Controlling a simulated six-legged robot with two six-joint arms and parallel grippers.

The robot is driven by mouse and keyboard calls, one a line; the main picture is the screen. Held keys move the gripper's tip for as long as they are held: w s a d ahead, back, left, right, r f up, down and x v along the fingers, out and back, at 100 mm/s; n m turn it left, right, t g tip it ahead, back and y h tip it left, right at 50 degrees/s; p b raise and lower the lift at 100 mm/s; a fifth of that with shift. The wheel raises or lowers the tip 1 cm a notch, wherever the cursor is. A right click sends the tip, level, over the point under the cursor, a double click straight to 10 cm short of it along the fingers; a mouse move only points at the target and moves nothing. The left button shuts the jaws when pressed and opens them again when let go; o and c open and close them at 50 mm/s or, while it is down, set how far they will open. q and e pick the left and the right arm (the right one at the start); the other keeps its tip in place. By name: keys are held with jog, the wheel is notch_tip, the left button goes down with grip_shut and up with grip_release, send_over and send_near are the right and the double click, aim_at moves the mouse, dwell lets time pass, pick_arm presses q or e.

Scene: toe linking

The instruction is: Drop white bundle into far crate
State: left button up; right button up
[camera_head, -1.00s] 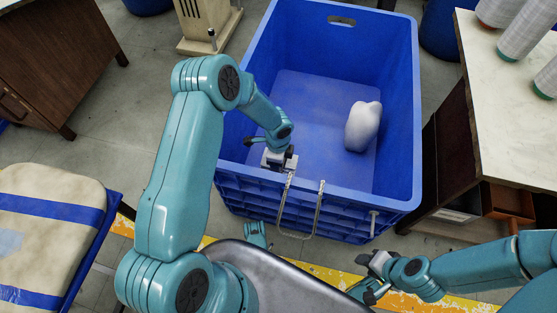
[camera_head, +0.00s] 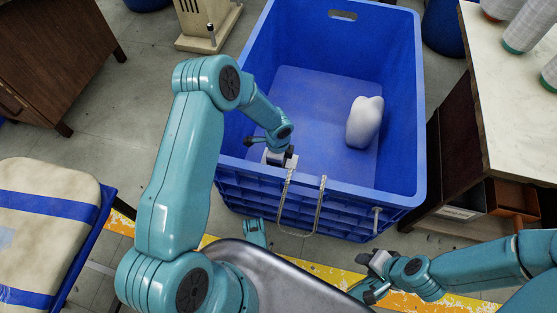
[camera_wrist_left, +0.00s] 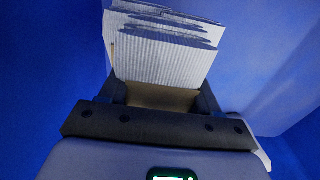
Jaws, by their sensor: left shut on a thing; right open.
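A large blue crate (camera_head: 405,110) stands in front of me with its open top up. My left gripper (camera_head: 277,160) is at the crate's near wall, reaching over its rim. In the left wrist view it is shut on a white ribbed, layered bundle (camera_wrist_left: 165,55), with blue walls all around. The head view hides most of this held bundle behind the gripper. Another white, rounded bundle (camera_head: 365,122) lies inside the crate at the right, apart from the gripper. My right gripper (camera_head: 368,275) is open and empty outside the crate, low at the right.
A rope handle (camera_head: 317,210) hangs on the crate's near side. A pale-topped table (camera_head: 510,120) with thread cones (camera_head: 525,35) stands close at the right. A padded blue-striped stool (camera_head: 50,225) is at the left. The crate floor is bare around the rounded bundle.

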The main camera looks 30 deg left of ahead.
pick_arm(q)
jog(key=o, duration=1.5)
jog(key=shift+c, duration=0.2)
